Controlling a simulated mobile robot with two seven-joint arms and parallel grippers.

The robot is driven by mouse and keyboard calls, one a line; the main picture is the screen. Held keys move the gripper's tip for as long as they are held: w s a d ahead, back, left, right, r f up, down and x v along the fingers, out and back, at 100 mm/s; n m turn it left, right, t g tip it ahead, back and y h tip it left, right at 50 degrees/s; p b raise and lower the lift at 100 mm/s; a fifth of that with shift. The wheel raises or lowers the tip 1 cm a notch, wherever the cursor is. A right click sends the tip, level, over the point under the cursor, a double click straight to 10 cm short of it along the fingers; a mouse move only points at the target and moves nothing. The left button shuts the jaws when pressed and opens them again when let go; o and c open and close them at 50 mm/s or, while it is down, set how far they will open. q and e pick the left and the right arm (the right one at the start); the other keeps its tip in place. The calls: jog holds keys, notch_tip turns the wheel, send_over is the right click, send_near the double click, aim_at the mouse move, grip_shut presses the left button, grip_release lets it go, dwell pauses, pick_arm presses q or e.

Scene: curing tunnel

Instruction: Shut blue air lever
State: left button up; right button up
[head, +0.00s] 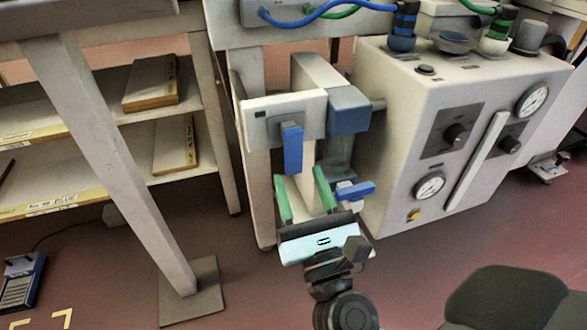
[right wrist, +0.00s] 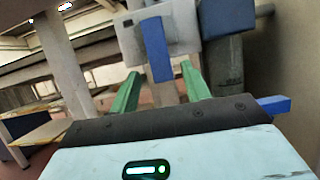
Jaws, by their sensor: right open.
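A blue lever (head: 293,150) hangs straight down from a pale grey block on a white bracket (head: 262,117). A second blue lever (head: 356,191) lies roughly level, lower and to the right. I cannot tell by label which is the air lever. My right gripper (head: 299,176) is open and empty, its green fingers pointing up toward the hanging lever. In the right wrist view the hanging lever (right wrist: 157,48) shows ahead between the open fingers (right wrist: 161,82), its lower end near them; contact cannot be told. The level lever's end (right wrist: 275,105) shows at right. My left gripper is out of view.
A white machine cabinet (head: 400,130) with gauges, knobs and a long handle stands close on the right. A slanted table leg (head: 115,150) and shelves with boards (head: 150,82) stand at left. A dark rounded object (head: 518,298) is at lower right. Floor between is open.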

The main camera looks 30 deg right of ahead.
jog(key=shift+b+v, duration=0.3)
jog(key=shift+v, duration=1.25)
